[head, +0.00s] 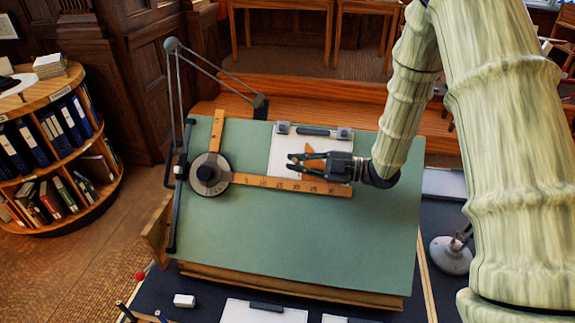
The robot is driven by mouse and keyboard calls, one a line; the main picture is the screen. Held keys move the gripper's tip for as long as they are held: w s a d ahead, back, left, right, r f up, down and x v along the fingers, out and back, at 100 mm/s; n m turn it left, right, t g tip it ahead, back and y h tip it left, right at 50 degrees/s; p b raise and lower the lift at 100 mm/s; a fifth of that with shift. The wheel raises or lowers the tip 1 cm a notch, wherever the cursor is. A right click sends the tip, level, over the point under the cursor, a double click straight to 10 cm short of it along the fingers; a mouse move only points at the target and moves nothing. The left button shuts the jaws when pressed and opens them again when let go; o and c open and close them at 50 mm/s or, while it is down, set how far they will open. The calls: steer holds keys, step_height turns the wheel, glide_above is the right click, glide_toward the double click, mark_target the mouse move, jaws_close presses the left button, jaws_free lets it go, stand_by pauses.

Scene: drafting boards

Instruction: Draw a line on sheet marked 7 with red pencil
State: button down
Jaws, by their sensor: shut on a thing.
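A white sheet (283,146) lies on the upper part of the green drafting board (300,235), under a dark bar and clips at its top edge. I cannot read any number on it. My gripper (291,162) reaches in from the right, over the sheet's lower part and just above the wooden ruler (290,184). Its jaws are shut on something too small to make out. I cannot pick out the red pencil for sure; a small red round end (140,276) shows at the board's lower left. More white sheets (262,313) lie below the board, their marks unreadable.
An orange triangle (311,150) lies beside my gripper. The drafting machine's round head (211,174) and a vertical ruler (217,132) stand left. A white block (184,301) lies below, a lamp base (451,255) right. The board's lower half is clear.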

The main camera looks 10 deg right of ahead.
steer(key=shift+w+d+r, duration=0.25)
steer(key=shift+w+r, duration=0.35)
steer(key=shift+r, duration=0.05)
steer(key=shift+w+d+r, duration=0.3)
steer(key=shift+w+r, duration=0.35)
steer(key=shift+r, duration=0.05)
steer(key=shift+w+d+r, duration=0.25)
steer(key=shift+w+r, duration=0.35)
steer(key=shift+r, duration=0.05)
stand_by(3.4)
steer(key=shift+s+r+p, duration=0.15)
steer(key=shift+r+p, duration=0.1)
steer(key=shift+p, duration=0.05)
steer(key=shift+s+a+r+p, duration=0.3)
steer(key=shift+s+a+r, duration=0.05)
steer(key=shift+s+r, duration=0.4)
steer(key=shift+s+a+r+p, duration=0.3)
steer(key=shift+s+a+r, duration=0.05)
steer(key=shift+s+r, duration=0.4)
steer(key=shift+s+a+r+p, duration=0.25)
steer(key=shift+s+r+p, duration=0.3)
steer(key=shift+r, duration=0.55)
steer(key=shift+s+a+r+p, duration=0.2)
steer(key=shift+s+r+p, duration=0.35)
steer(key=shift+r, duration=0.5)
steer(key=shift+s+a+r+p, duration=0.25)
steer(key=shift+s+r+p, duration=0.25)
steer(key=shift+r, duration=0.6)
